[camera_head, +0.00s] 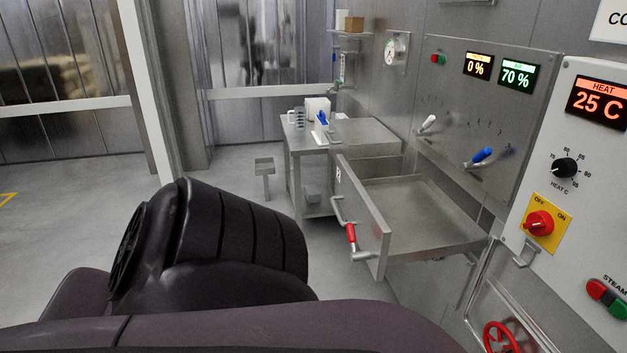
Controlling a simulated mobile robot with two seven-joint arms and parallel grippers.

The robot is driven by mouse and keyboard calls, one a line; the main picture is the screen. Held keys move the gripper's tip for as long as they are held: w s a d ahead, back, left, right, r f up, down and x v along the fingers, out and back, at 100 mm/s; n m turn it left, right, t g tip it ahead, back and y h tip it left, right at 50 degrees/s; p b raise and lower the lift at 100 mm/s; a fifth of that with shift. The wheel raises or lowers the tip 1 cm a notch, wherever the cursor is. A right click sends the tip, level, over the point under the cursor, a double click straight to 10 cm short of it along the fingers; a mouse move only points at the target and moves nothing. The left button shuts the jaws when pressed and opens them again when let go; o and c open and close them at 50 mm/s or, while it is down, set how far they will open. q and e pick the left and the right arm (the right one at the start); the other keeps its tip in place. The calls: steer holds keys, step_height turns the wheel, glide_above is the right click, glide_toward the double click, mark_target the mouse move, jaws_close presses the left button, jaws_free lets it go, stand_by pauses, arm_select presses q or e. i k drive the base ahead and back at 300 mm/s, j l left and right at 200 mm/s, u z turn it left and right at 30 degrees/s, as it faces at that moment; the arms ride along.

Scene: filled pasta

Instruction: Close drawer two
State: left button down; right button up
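An open metal drawer (420,206) sticks out from the wall unit at the centre right and looks empty. Its front panel (364,217) faces left, with a small label near the top that is too small to read for sure. A bar handle (342,214) and a red-gripped lever (351,236) sit on the front panel. One of my dark arms fills the lower left and bottom, close to the drawer front. Neither gripper's fingers show.
A control panel (563,130) with a heat display and red switch stands at the right. A small stand (264,166) is on the floor. A red wheel valve (500,337) sits low right. Floor at left is clear.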

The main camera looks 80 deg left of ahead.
mark_target(401, 219)
steer(key=u, duration=2.25)
